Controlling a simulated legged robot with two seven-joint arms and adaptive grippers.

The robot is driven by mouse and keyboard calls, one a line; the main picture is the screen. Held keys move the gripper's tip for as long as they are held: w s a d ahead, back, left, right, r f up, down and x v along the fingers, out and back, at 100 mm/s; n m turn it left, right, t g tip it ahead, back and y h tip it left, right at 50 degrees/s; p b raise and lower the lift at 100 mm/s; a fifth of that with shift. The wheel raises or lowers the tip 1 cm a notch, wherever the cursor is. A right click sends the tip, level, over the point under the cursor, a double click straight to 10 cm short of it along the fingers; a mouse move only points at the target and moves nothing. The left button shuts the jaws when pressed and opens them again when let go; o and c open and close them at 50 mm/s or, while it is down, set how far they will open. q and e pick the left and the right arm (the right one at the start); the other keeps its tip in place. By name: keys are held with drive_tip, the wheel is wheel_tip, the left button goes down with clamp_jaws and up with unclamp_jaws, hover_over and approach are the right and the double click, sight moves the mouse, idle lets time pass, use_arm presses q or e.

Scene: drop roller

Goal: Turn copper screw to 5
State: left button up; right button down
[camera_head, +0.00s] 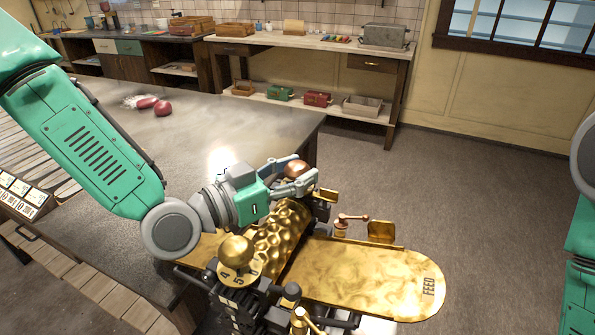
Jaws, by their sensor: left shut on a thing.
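The drop roller machine stands at the table's right edge, with a bumpy brass roller (280,235). A round copper knob (298,168), which looks like the copper screw, sits at its far end. My left gripper (296,181) is shut on this copper knob, its fingers around it; the fingers hide part of the knob and any numbers beneath it. A brass knob (236,251) at the near end has a numbered plate (238,273) where 4 and 5 can be read. My right gripper is out of view; only part of my right arm shows at the right edge.
A long brass tray (365,278) marked FEED extends right from the roller. A small copper-coloured crank (351,218) stands behind it. Dark red objects (162,108) lie far back on the grey table (190,150). A bench (330,50) stands behind. Open floor lies to the right.

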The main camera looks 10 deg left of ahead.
use_arm(q)
drive_tip(key=shift+w, duration=0.1)
drive_tip(key=o, duration=1.2)
drive_tip(key=v, duration=0.7)
drive_tip(key=shift+a+f, duration=0.1)
drive_tip(key=shift+a, duration=0.25)
